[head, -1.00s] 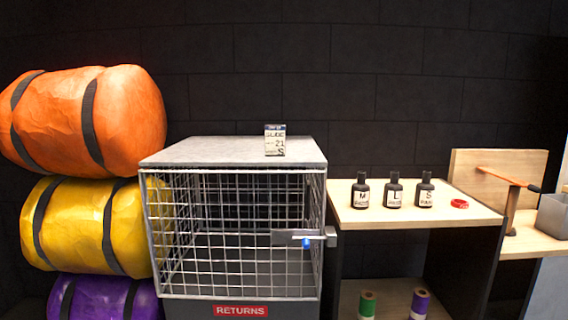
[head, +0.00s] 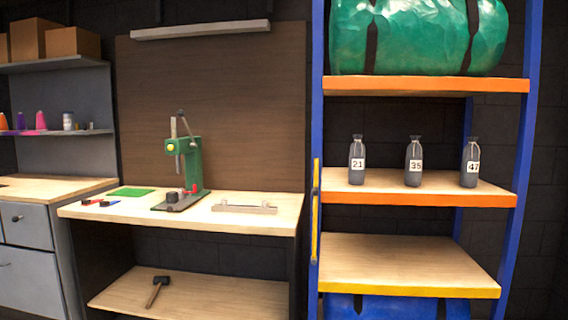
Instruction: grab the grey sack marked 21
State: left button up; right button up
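The grey sack marked 21 (head: 357,163) stands upright on the middle shelf of the blue and orange rack in the head view. It is the leftmost of three similar small grey sacks with white labels and tied necks. The sack marked 35 (head: 413,164) stands in the middle, and the third sack (head: 470,164), whose label looks like 47, is on the right. Gaps separate them. Neither of my grippers is in view.
The middle shelf (head: 430,184) has a blue upright (head: 317,120) at its left and a big green bundle (head: 420,35) on the shelf above. A workbench (head: 240,201) with a green press (head: 186,160) stands left of the rack. The lower shelf (head: 400,262) is bare.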

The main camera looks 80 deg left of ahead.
aim_at(356, 168)
jog(key=u, duration=2.35)
